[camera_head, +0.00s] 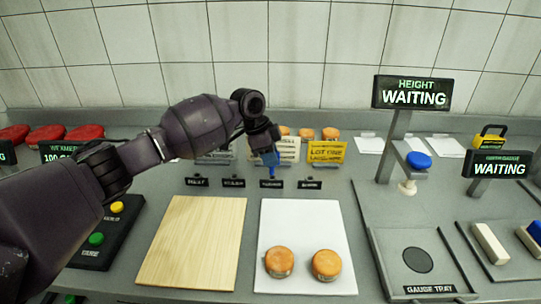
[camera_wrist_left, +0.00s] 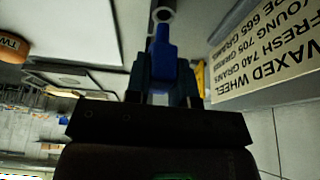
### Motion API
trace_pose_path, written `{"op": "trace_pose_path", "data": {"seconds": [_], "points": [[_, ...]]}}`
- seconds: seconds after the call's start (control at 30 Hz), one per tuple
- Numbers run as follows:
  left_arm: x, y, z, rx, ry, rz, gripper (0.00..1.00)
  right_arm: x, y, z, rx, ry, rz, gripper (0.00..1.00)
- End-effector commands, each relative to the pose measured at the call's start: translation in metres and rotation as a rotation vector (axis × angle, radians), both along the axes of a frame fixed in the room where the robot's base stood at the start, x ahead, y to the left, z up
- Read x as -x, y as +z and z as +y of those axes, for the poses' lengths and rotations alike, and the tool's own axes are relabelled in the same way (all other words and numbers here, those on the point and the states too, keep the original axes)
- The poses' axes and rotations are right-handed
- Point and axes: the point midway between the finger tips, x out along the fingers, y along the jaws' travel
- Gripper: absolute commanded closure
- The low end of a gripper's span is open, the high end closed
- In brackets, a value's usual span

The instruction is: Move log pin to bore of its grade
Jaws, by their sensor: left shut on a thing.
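My left gripper (camera_head: 267,145) reaches in from the left and is shut on a blue pin (camera_head: 270,159). The pin points down above the row of small black label plates at the back of the counter. It is over or near the third label plate (camera_head: 271,184) from the left. In the left wrist view the blue pin (camera_wrist_left: 160,45) sits between the dark fingers. A pale ring (camera_wrist_left: 163,16) shows just past its tip; I cannot tell whether the pin touches or enters it. The other label plates include the leftmost (camera_head: 196,182) and the rightmost (camera_head: 309,185). My right gripper is not in view.
A wooden board (camera_head: 192,243) and a white mat (camera_head: 300,215) with two orange cheese wheels (camera_head: 326,264) lie in front. A yellow card (camera_head: 326,152) stands behind the labels. The height sign (camera_head: 411,93), gauge tray (camera_head: 377,262) and button panel (camera_head: 92,249) flank the area.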

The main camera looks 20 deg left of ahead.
Motion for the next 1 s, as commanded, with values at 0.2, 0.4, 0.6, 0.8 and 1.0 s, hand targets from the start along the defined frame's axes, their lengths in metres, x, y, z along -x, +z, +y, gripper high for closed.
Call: {"op": "trace_pose_path", "data": {"seconds": [0.2,0.4,0.6,0.8,1.0], "points": [[0.000,-0.002,0.000,0.000,0.000,0.000,1.00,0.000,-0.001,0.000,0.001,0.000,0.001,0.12],[0.000,-0.006,0.000,0.000,0.000,0.001,1.00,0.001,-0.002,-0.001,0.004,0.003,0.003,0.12],[0.000,-0.010,0.000,0.000,0.000,0.000,1.00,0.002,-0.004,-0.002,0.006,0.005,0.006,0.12],[0.000,-0.014,0.000,0.000,0.000,0.000,1.00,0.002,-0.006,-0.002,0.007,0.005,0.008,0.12],[0.000,-0.018,0.000,0.000,0.000,0.000,1.00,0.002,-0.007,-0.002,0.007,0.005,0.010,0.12]]}}
